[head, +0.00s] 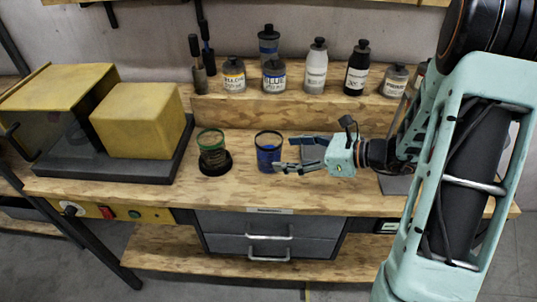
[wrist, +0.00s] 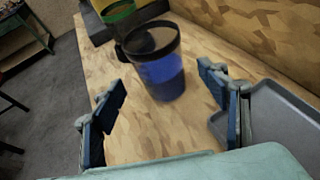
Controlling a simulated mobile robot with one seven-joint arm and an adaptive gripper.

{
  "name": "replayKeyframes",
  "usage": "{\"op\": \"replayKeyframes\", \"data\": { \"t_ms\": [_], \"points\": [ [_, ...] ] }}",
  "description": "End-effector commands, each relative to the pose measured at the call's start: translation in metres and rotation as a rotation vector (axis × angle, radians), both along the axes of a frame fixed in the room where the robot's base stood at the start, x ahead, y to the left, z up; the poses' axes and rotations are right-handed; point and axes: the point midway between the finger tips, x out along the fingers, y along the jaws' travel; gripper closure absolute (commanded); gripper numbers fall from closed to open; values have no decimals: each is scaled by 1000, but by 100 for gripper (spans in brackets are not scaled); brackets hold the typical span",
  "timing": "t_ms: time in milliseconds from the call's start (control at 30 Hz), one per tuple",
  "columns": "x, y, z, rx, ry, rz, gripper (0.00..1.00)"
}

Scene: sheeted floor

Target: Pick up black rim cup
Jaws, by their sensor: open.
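The black rim cup (head: 268,154) stands upright on the wooden workbench, a clear cup with blue in its lower part. In the wrist view the cup (wrist: 160,72) is ahead of my fingers, near the middle. My gripper (head: 288,154) is just right of the cup in the head view, its fingers pointing left towards it. In the wrist view my gripper (wrist: 168,102) is open and empty, with one finger on each side below the cup. The cup appears to stand beyond the fingertips; exact contact cannot be told.
A green rim cup (head: 211,150) stands left of it on a dark round base. A yellow box machine (head: 137,122) is at the left. Several bottles (head: 316,68) line the rear shelf. A grey tray (wrist: 270,120) lies beside my right finger. Bare wood lies in front.

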Motion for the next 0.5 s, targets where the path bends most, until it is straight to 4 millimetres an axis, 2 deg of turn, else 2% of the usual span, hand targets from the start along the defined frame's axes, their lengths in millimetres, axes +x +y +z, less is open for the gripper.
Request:
{"op": "replayKeyframes", "data": {
  "t_ms": [267,500],
  "points": [
    [9,21,-11,-3,1,2,32],
    [21,50,-28,-3,0,2,32]
  ]
}}
